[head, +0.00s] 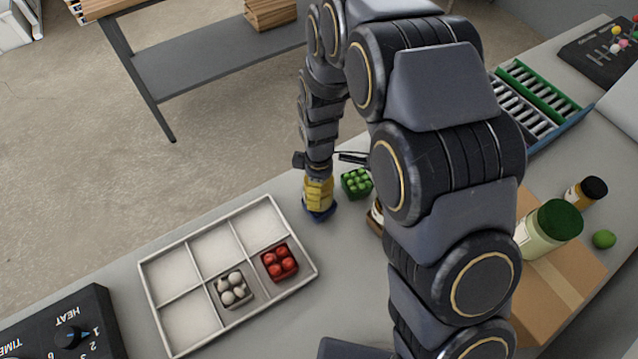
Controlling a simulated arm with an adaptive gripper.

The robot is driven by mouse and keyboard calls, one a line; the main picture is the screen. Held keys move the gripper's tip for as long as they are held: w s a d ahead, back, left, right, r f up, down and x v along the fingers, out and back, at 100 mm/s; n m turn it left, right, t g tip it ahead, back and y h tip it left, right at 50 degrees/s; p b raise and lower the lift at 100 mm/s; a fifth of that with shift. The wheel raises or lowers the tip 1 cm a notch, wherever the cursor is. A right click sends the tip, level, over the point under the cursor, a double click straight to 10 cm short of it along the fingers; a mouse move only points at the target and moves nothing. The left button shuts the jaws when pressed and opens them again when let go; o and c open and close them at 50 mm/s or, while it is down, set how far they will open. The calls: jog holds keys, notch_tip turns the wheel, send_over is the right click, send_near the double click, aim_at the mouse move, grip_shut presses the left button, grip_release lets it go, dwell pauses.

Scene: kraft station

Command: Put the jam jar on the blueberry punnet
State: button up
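My gripper (318,196) points down at the counter left of the upright part of my arm. Its end shows yellow, and I cannot tell finger from held thing there. A dark blue thing (319,214) sits directly under the yellow part; it may be the blueberry punnet, but its contents are hidden. I cannot pick out the jam jar for certain. A jar with a black lid and amber body (585,192) lies tilted at the right. A larger pale jar with a green lid (552,221) is near it. A brown thing (375,221) is mostly hidden behind my arm.
A green punnet (357,183) stands just right of my gripper. A white divided tray (172,258) holds a punnet of red fruit (280,263) and one of whitish items (233,289).

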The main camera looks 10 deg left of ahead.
jog(key=o, duration=1.1)
jog(key=shift+o, duration=0.2)
notch_tip(320, 180, up, 12)
jog(key=shift+r, duration=0.1)
jog(key=s+d+r+m, duration=0.7)
jog(key=s+d+m, duration=0.1)
jog(key=d, duration=0.4)
jog(key=s+d+r+m, duration=0.1)
jog(key=s+d+m, duration=0.2)
jog(key=s+m, duration=0.2)
jog(key=s+d+r+m+g, duration=0.1)
jog(key=s+d+r+m, duration=0.1)
jog(key=s+m, duration=0.3)
jog(key=s+d, duration=0.1)
jog(key=s, duration=0.1)
jog(key=shift+s+d+g, duration=0.3)
jog(key=shift+s+d, duration=0.05)
jog(key=shift+s, duration=0.05)
